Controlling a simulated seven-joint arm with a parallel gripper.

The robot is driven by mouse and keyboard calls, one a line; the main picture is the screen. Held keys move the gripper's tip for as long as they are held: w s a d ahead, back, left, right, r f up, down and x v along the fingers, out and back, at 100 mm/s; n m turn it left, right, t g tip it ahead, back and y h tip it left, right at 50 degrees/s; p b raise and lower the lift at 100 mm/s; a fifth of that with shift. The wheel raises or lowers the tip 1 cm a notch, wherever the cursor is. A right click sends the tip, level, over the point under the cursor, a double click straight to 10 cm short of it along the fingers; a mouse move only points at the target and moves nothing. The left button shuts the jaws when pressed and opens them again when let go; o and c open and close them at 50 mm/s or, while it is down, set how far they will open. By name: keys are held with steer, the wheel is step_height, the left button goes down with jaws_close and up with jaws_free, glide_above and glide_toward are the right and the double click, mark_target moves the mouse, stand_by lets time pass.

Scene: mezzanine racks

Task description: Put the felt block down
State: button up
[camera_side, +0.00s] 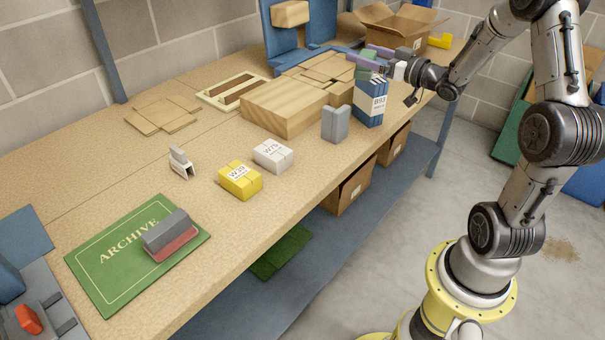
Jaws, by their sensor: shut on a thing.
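My gripper (391,69) is at the back right of the bench, just above and behind a blue box labelled B93 (370,103). It is shut on a small purple bar-like block (363,62), which I take as the felt block. The block is held roughly level near the box's top; its far side is hidden, and I cannot tell if it touches anything. Bits of green show around it.
A green ARCHIVE mat (107,282) bears a grey-and-red block (168,236). A yellow box (240,181), a white box (273,156), a grey block (335,124) and a wooden block (284,108) stand along the bench. The front middle is clear.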

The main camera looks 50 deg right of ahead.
steer(key=w+a+f+y, duration=0.15)
steer(key=a+f, duration=0.25)
steer(key=a, duration=0.4)
steer(key=w+a+f, duration=0.2)
steer(key=a+f, duration=0.1)
steer(key=a, duration=0.4)
steer(key=shift+n+h, duration=0.25)
steer(key=shift+n, duration=0.05)
steer(key=s+a+f, duration=0.1)
steer(key=a+f, duration=0.1)
steer(key=a, duration=0.1)
steer(key=s+a+f, duration=0.2)
steer(key=a+f, duration=0.1)
steer(key=s+a+f, duration=0.1)
steer(key=a+f, duration=0.1)
steer(key=a, duration=0.1)
steer(key=shift+s+a+f, duration=0.15)
steer(key=shift+s+f, duration=0.1)
steer(key=shift+f, duration=0.15)
steer(key=shift+s+a+f, duration=0.2)
steer(key=shift+s+f, duration=0.05)
